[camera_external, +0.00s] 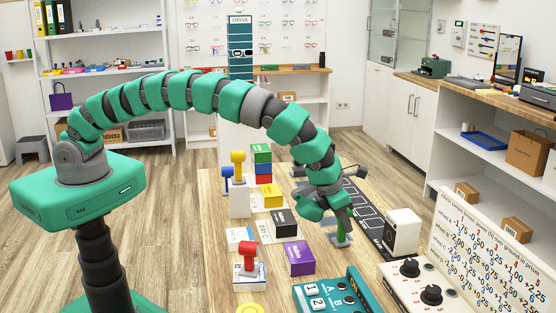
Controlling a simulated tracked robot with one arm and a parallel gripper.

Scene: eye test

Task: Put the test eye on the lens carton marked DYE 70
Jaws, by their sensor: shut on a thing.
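My gripper (342,226) points down over the right part of the table and is shut on a small green thing (338,241). It is mostly hidden by the fingers, so I cannot tell for sure that it is the test eye. Small cartons stand to its left: a black one (281,223), a purple one (299,259), a yellow one (272,197) and a stack (262,154) of green, blue and red. Their print is too small to read, so I cannot tell which is marked DYE 70.
A red knobbed piece (248,256) stands on a white carton at the front left. Yellow (238,160) and blue (227,177) ones stand farther back. A teal panel (330,293) lies in front, a white box (402,232) to the right, and a dark marked strip (364,205) behind.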

